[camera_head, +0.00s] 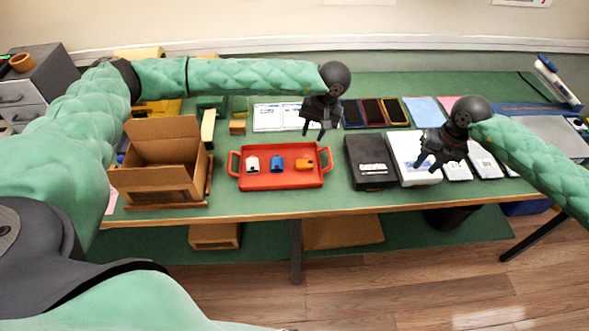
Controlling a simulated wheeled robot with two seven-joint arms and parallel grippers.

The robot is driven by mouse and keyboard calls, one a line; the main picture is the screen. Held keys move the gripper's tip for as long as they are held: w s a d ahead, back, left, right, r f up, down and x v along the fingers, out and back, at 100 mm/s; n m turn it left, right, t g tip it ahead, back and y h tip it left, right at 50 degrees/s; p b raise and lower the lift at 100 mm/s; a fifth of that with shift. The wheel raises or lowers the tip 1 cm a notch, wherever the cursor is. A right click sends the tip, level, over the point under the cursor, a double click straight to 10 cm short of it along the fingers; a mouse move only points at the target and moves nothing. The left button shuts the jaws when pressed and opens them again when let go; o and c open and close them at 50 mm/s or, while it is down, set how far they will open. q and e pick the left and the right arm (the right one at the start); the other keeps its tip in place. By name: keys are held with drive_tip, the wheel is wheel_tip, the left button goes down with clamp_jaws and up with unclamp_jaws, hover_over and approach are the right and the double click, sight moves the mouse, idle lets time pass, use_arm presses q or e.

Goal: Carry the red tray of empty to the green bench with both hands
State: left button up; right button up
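The red tray (280,181) lies flat on the green bench (232,205) near its front edge, with a handle at its left end and another at its right end. It holds a small white item (253,164), a blue item (277,164) and an orange item (304,164). My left gripper (314,133) is above and behind the tray's right part, fingers pointing down and apart, empty. My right gripper (430,167) is right of the tray, over a white box, fingers apart and empty. Neither gripper appears to touch the tray.
An open cardboard box (155,176) stands close left of the tray. A black box (369,163) and a white box (408,150) stand to its right. Several phones (372,112) lie behind. A narrow green strip is clear in front of the tray.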

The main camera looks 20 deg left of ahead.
wheel_tip(320, 180, up, 12)
drive_tip(key=d, duration=0.3)
drive_tip(key=shift+w, duration=0.15)
drive_tip(key=shift+f, duration=0.15)
idle(0.5)
